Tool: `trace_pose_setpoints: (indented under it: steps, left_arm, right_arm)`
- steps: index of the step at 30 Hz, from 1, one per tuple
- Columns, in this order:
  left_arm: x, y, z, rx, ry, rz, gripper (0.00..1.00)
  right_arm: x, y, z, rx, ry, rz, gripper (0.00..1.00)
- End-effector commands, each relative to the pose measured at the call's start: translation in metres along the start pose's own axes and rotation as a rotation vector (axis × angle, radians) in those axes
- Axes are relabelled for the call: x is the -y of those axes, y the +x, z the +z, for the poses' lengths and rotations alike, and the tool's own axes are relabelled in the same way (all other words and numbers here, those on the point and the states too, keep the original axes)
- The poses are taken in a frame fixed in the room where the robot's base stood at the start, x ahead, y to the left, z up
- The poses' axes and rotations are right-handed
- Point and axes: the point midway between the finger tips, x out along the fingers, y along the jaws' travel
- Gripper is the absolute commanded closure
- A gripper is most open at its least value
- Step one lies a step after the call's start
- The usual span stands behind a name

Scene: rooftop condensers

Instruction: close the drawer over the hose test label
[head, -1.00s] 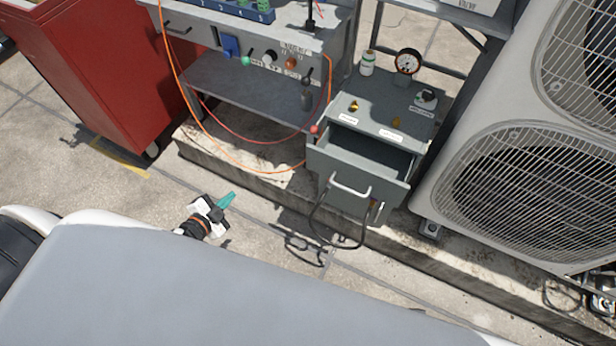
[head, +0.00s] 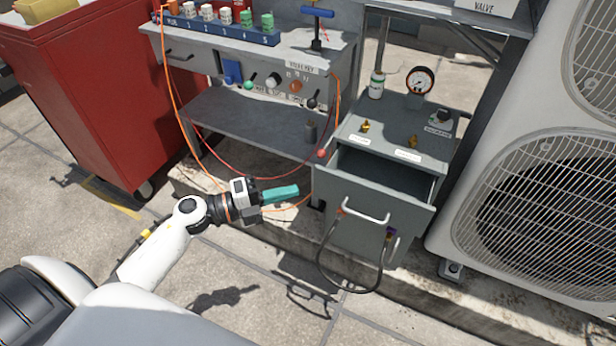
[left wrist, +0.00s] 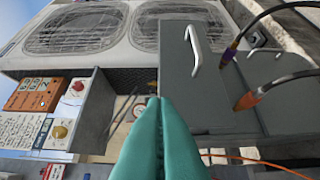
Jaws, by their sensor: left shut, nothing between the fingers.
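The grey drawer (head: 335,190) stands pulled out of a small grey cabinet, with a pale bar handle (head: 366,216) on its front. It also shows open in the left wrist view (left wrist: 205,85), with its handle (left wrist: 193,48) near the top. My left gripper (head: 297,190), with teal fingers, is shut and empty just left of the drawer front, apparently apart from it. In the left wrist view its fingertips (left wrist: 154,101) overlap the drawer's near side. I cannot make out a hose test label inside the drawer. My right gripper is in neither current view.
A dark hose (head: 335,285) loops below the drawer front. A gauge (head: 420,80) and small brass fittings stand on the cabinet top (head: 385,125). A workbench (head: 250,105) with orange tubing is left, a condenser (head: 530,170) right, a red cabinet (head: 110,110) far left.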

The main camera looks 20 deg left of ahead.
Motion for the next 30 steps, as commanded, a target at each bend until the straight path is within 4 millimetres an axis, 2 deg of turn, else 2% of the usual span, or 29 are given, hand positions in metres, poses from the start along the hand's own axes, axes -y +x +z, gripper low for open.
trace_pose_setpoints:
  steps: [1, 4, 9, 15, 26, 30]
  left_arm:
    - [-0.002, 0.013, 0.000, 0.001, 0.001, 0.005, 1.00]
    - [-0.001, 0.033, -0.001, 0.000, 0.000, 0.004, 1.00]
    - [0.001, 0.051, -0.019, -0.002, 0.000, 0.002, 1.00]
    - [0.001, 0.060, -0.028, -0.001, -0.002, 0.000, 1.00]
    - [0.001, 0.061, -0.029, -0.001, -0.003, 0.000, 1.00]
    - [0.000, 0.071, -0.040, -0.001, 0.000, 0.001, 1.00]
  right_arm:
    - [0.000, -0.001, 0.000, 0.001, 0.000, 0.000, 0.64]
    - [0.000, -0.003, 0.000, 0.000, 0.000, -0.001, 0.64]
    - [0.001, -0.017, -0.001, 0.010, 0.001, -0.002, 0.64]
    - [0.001, -0.023, -0.002, 0.011, 0.001, -0.002, 0.64]
    - [0.001, -0.024, -0.002, 0.011, 0.001, -0.002, 0.64]
    - [0.001, -0.024, -0.002, 0.011, 0.001, -0.002, 0.64]
